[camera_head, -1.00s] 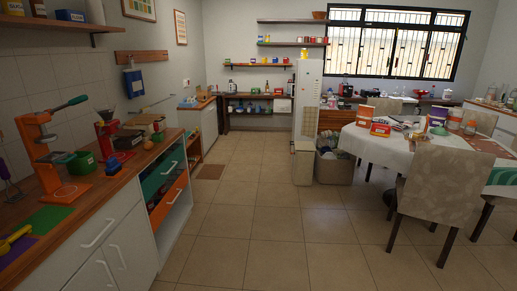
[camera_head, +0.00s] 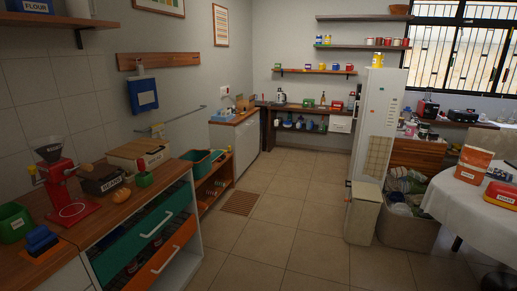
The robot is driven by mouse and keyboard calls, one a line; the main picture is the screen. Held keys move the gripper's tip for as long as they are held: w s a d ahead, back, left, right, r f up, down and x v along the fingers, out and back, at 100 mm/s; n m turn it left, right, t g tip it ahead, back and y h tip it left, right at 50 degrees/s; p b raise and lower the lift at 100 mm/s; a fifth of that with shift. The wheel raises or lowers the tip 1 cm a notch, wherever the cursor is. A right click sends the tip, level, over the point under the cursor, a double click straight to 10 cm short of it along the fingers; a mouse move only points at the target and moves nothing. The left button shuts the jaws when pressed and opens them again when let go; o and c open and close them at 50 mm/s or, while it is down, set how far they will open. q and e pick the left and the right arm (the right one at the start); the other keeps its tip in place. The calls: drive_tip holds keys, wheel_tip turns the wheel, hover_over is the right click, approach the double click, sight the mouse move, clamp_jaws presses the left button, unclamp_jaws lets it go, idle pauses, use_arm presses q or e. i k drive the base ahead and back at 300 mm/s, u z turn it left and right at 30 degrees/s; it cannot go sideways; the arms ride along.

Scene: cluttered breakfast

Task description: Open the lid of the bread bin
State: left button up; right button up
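A cream box with a light wooden top (camera_head: 138,150), which looks like the bread bin, stands on the wooden counter at the left, towards its far end. Its top looks flat and closed. Its label is too small to read. A dark labelled container (camera_head: 101,181) and a small round brown bread-like item (camera_head: 121,196) stand in front of it. A small green box (camera_head: 145,180) is close to its front right. Neither of my grippers is in view.
A red grinder (camera_head: 62,187), a green box (camera_head: 14,222) and a blue item (camera_head: 41,240) stand nearer on the counter. Teal and orange drawer fronts (camera_head: 150,232) are below. A pale bin (camera_head: 363,213) stands right.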

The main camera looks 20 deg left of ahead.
sight(135, 150)
drive_tip(key=i, duration=2.05)
drive_tip(key=u, duration=0.8)
